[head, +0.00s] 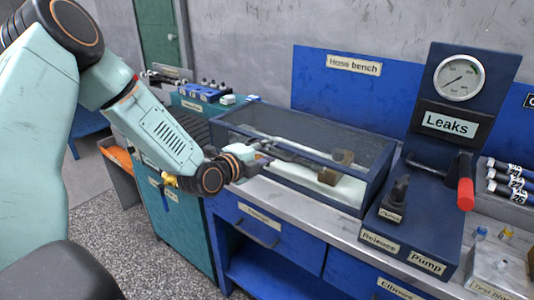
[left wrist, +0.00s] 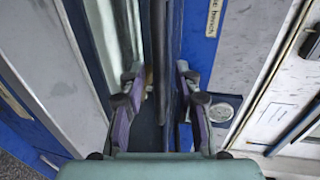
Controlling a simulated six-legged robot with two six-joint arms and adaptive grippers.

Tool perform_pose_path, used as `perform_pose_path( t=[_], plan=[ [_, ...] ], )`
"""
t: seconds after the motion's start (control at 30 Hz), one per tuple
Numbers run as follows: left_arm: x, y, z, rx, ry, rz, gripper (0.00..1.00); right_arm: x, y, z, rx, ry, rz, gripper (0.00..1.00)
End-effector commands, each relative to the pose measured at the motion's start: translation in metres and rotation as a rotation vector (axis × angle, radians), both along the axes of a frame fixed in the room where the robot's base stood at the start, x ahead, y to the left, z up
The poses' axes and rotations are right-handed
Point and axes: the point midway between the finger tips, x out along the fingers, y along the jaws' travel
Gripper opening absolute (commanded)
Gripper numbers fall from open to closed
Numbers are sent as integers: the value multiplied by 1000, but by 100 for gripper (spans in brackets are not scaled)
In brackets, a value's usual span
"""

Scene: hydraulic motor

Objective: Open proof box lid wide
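The proof box (head: 363,196) is a long dark blue frame with clear panels, standing on the bench in the middle of the head view. Its see-through lid (head: 320,128) looks down or nearly so; I cannot tell if it is slightly raised. Inside show pale surfaces and two brownish blocks. My left gripper (head: 262,156) is at the front side of the box, near the front edge. In the left wrist view its two fingers (left wrist: 160,78) are apart, with a dark blue edge running between them. Whether they touch it is unclear. My right gripper is not in view.
A gauge panel marked Leaks (head: 449,123) with a red-handled lever (head: 465,190) stands just right of the box. A blue Hose bench board (head: 353,65) is behind. A teal cabinet (head: 185,215) is at left. Grey floor is free in front.

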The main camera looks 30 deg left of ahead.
Motion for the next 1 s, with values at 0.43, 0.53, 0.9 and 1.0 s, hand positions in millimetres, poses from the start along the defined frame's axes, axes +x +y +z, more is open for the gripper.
perform_pose_path(
  t=[0.43, 0.53, 0.9, 1.0],
  plan=[
    [0, 0, 0, 0, 0, 0, 1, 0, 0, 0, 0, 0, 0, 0],
    [0, 0, 0, 0, 0, 0, 0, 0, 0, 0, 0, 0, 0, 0],
    [0, 1, 0, -1, 0, 2, 0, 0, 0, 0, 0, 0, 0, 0],
    [0, 1, 0, -1, 0, 2, 0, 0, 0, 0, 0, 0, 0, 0]
  ],
)
